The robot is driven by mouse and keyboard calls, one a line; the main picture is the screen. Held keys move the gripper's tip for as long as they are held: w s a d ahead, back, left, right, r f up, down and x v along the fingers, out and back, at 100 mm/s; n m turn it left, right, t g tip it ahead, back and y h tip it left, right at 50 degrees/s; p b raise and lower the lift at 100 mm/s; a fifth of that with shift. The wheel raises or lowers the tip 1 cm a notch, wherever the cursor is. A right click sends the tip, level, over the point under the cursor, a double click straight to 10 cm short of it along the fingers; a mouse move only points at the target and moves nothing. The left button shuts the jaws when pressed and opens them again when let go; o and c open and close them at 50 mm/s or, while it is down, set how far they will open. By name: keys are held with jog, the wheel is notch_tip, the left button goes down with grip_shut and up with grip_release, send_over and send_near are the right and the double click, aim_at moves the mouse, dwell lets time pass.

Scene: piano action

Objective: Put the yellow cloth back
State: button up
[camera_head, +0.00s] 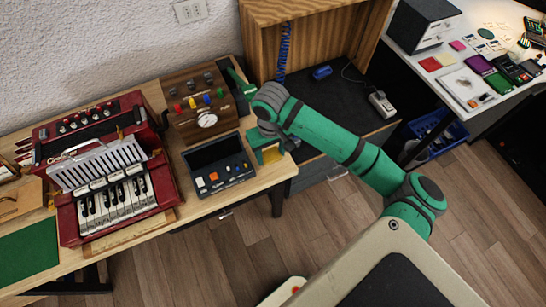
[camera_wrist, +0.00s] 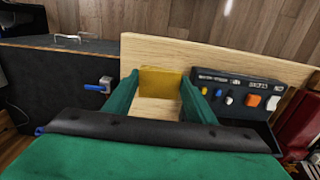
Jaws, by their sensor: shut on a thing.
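The yellow cloth (camera_wrist: 161,82) shows in the wrist view as a flat yellow piece spanning the gap between my two green fingertips. My gripper (camera_wrist: 160,90) is shut on it, above the right end of the wooden table (camera_wrist: 255,60). In the head view my gripper (camera_head: 268,150) is at the table's right edge, beside the black box with coloured buttons. A small yellow patch of the cloth (camera_head: 270,155) shows there between the green fingers; the rest is hidden. I cannot tell whether the cloth touches the tabletop.
The black button box (camera_head: 219,166) stands close to the left of my gripper. Behind it is a wooden control panel (camera_head: 203,105) with coloured knobs. A red accordion (camera_head: 105,175) lies further left. A dark-topped cabinet (camera_head: 335,110) is to the right.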

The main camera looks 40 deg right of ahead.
aim_at(273, 155)
jog(key=shift+d+f, duration=0.35)
jog(key=shift+f, duration=0.05)
jog(key=shift+d+f, duration=0.15)
jog(key=shift+f, duration=1.55)
jog(key=o, duration=1)
jog(key=shift+f, duration=0.15)
notch_tip(273, 155, up, 12)
jog(key=shift+r, duration=0.2)
